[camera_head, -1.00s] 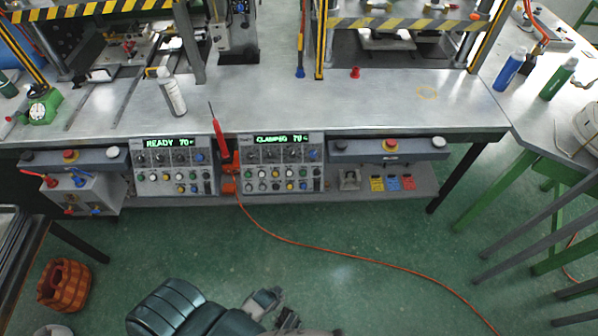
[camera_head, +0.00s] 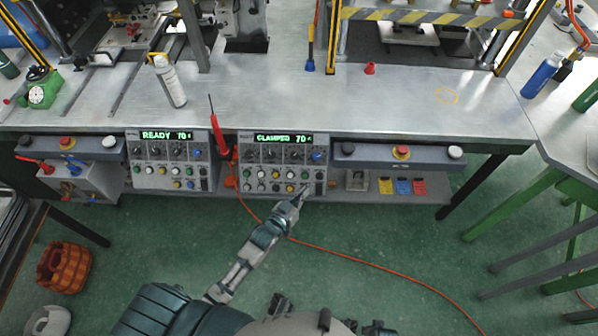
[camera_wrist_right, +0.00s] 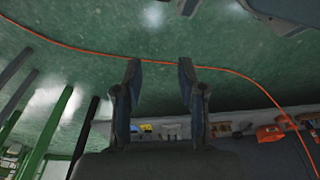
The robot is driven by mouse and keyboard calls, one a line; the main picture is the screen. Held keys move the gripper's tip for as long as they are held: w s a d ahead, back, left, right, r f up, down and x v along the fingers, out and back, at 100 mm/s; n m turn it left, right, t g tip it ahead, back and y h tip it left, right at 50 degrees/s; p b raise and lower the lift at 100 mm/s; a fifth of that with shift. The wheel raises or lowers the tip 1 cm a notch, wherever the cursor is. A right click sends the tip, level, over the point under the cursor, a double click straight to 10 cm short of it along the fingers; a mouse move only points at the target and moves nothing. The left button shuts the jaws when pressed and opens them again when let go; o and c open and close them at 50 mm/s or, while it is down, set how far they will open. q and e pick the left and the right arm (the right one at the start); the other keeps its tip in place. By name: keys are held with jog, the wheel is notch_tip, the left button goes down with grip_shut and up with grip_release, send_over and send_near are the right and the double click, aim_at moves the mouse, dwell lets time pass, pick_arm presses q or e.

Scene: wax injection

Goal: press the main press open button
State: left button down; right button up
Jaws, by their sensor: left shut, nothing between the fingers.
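Two control panels hang under the bench front in the head view. The left panel (camera_head: 167,161) reads READY 70, and the right panel (camera_head: 283,162) reads CLAMPED 70. Both carry knobs and rows of coloured buttons. Labels are too small to read, so I cannot tell which button is the main press open one. My left gripper (camera_head: 301,191) is shut and empty, its tips at the lower right of the right panel, beside its bottom button row. I cannot tell whether it touches. My right gripper (camera_wrist_right: 160,75) is open and empty in the wrist view, over the green floor.
A grey bar with a red knob (camera_head: 401,152) is right of the right panel. An orange cable (camera_head: 360,260) crosses the floor. A white bottle (camera_head: 170,82) stands on the bench. A basket (camera_head: 64,267) sits lower left.

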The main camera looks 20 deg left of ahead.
aim_at(305, 176)
pick_arm(q)
jog(key=shift+w+a+r+t, duration=0.1)
jog(key=shift+w+r+t, duration=0.05)
jog(key=shift+r, duration=0.35)
jog(key=shift+w+a+r+t, duration=0.1)
jog(key=shift+w+r+t, duration=0.05)
jog(key=shift+r, duration=0.3)
pick_arm(e)
jog(key=shift+w+a+r, duration=0.1)
jog(key=shift+w+r, duration=0.1)
jog(key=shift+w, duration=0.15)
pick_arm(q)
jog(key=shift+f, duration=0.1)
pick_arm(e)
jog(key=shift+s+f, duration=0.15)
